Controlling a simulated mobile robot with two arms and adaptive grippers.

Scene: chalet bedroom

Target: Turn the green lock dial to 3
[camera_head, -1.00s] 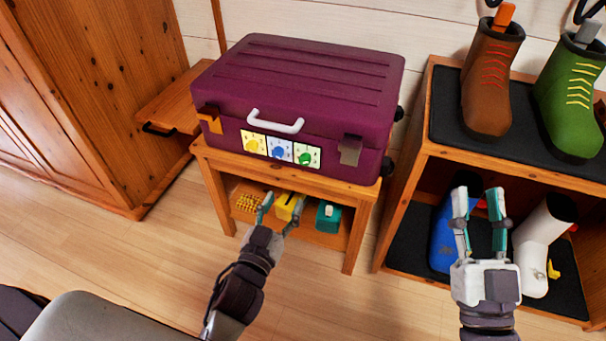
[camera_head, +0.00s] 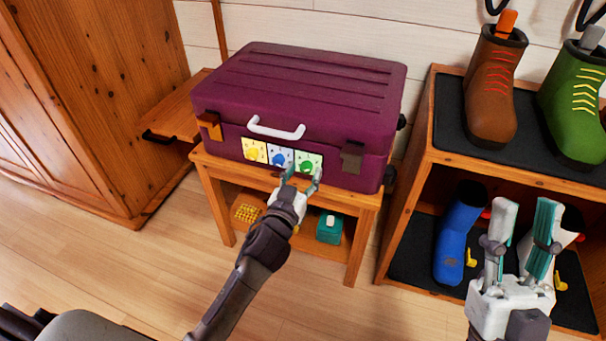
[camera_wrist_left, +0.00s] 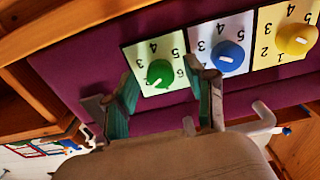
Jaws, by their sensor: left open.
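The green lock dial (camera_head: 306,166) sits on the rightmost of three white and yellow number plates on the front of the purple suitcase (camera_head: 300,90). In the left wrist view the dial (camera_wrist_left: 160,73) appears between the fingers, with its white mark toward the lower left and 3, 4 and 5 legible around it. My left gripper (camera_head: 303,177) is open just in front of the dial, its fingers either side; contact cannot be told. The blue dial (camera_wrist_left: 228,56) lies close beside one finger. My right gripper (camera_head: 520,235) is open and empty before the shoe rack.
The yellow dial (camera_wrist_left: 297,39) is farther along the row. A white handle (camera_head: 276,128) sticks out above the dials, between two latches. The suitcase rests on a wooden stand (camera_head: 365,215). A shoe rack (camera_head: 408,190) with boots stands to the right.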

